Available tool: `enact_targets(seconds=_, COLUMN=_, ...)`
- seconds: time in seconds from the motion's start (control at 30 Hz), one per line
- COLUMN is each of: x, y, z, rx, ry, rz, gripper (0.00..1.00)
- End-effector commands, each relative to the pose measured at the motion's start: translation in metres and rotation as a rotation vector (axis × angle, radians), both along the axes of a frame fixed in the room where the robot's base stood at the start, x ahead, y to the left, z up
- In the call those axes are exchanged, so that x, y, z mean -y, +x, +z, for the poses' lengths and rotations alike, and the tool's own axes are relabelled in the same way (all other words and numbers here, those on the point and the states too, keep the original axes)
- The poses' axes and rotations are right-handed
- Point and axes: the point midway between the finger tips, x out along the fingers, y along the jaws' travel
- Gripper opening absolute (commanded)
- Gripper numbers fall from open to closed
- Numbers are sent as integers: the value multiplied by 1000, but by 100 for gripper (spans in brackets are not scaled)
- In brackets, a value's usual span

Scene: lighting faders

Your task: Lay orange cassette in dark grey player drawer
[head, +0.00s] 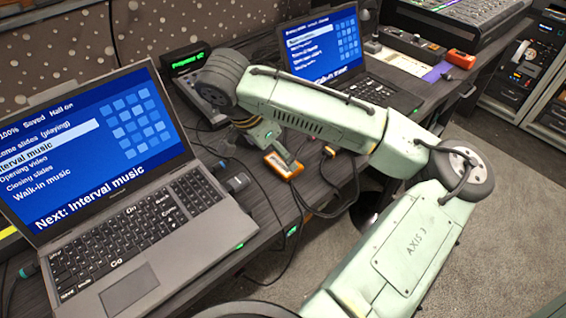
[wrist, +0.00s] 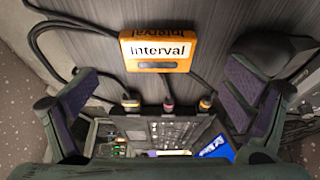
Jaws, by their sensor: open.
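The orange cassette (head: 282,166) lies on the dark desk between the two laptops. In the wrist view the cassette (wrist: 157,63) shows a white label reading "Interval" and a small dark window. My gripper (head: 276,147) is over the desk close to the cassette, partly hiding it in the head view. In the wrist view my gripper (wrist: 161,86) has its fingers wide apart with nothing between the pads; the cassette shows above the space between them. Whether the fingers touch it I cannot tell. I cannot make out the dark grey player drawer for certain in either view.
A large laptop (head: 120,215) stands at left, a second laptop (head: 345,75) behind my arm. A green-lit display (head: 188,58) stands at the back. Cable plugs (wrist: 167,104) lie near the cassette. A red box (head: 461,58) and mixer (head: 450,22) sit at right.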

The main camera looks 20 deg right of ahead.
Motion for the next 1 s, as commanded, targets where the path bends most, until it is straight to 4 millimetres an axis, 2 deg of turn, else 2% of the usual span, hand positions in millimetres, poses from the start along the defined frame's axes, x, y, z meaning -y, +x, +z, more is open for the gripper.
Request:
enact_targets(seconds=0.3, x=16, y=2, z=-39, rx=-1, ry=0, rz=-1, gripper=95)
enact_targets(seconds=0.57, x=17, y=3, z=-43, rx=2, ry=0, rz=1, gripper=95)
enact_targets(seconds=1.0, x=17, y=3, z=-43, rx=1, ry=0, rz=0, gripper=67)
